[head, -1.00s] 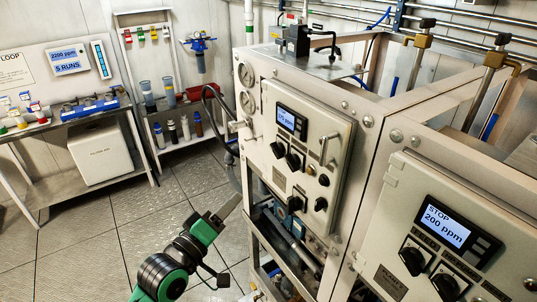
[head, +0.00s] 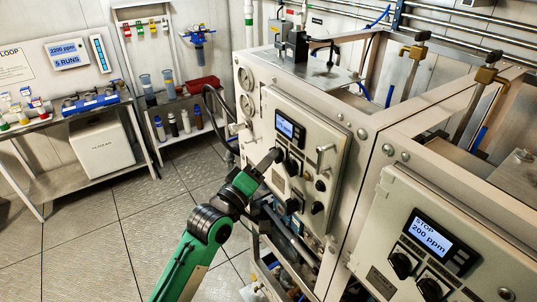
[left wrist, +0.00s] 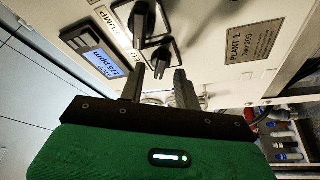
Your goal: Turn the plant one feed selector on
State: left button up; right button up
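The plant one panel (head: 328,132) is a pale cabinet door with a small blue display (head: 285,127) and several black knobs. My left gripper (head: 275,157) is at the panel just below the display and hides the left knob in the head view. In the left wrist view the feed selector (left wrist: 160,57), a small black knob beside a partly hidden label ending "ED", lies just ahead of the open fingertips (left wrist: 158,74), roughly between them. Contact cannot be told. The pump knob (left wrist: 145,20) is beside it. The PLANT 1 plate (left wrist: 248,45) is to the right.
A second panel (head: 465,205) at the right shows STOP and 200 ppm. Pipes and valves run behind the frame. A bench (head: 20,155) and a shelf with bottles stand at the left. The tiled floor (head: 95,240) between is clear.

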pick_arm(q)
jog(key=shift+w+d, duration=0.3)
jog(key=shift+w, duration=0.1)
jog(key=shift+r, duration=0.1)
grip_shut()
